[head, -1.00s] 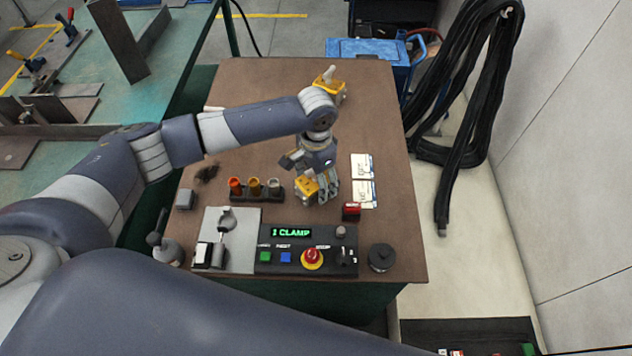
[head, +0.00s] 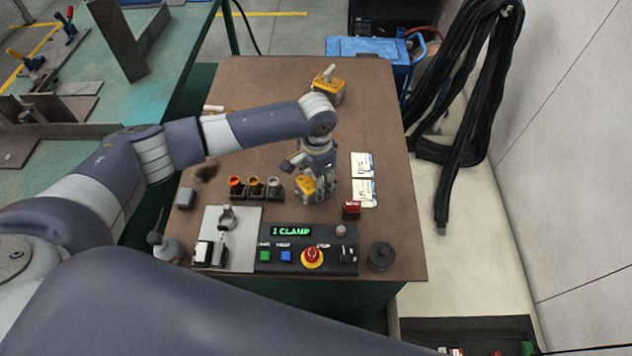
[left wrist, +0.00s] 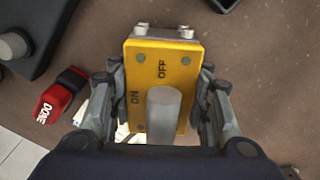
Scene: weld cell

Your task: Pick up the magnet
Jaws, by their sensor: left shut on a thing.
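A yellow magnet (left wrist: 179,73) with ON and OFF marks and a grey knob is between the fingers of my left gripper (left wrist: 165,110) in the left wrist view. The fingers are shut on its two sides. In the head view the same magnet (head: 306,186) shows at the left gripper (head: 318,190), above the brown table (head: 330,130). I cannot tell whether it touches the table. A second yellow magnet (head: 328,86) with a grey knob stands at the table's far side. My right gripper is not in view.
Close to the left gripper are a rack of small cups (head: 256,194), white cards (head: 363,178) and a red block (head: 351,210). A control panel (head: 306,259) reading "1 CLAMP" and a black round knob (head: 381,256) lie in front. The table's far middle is clear.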

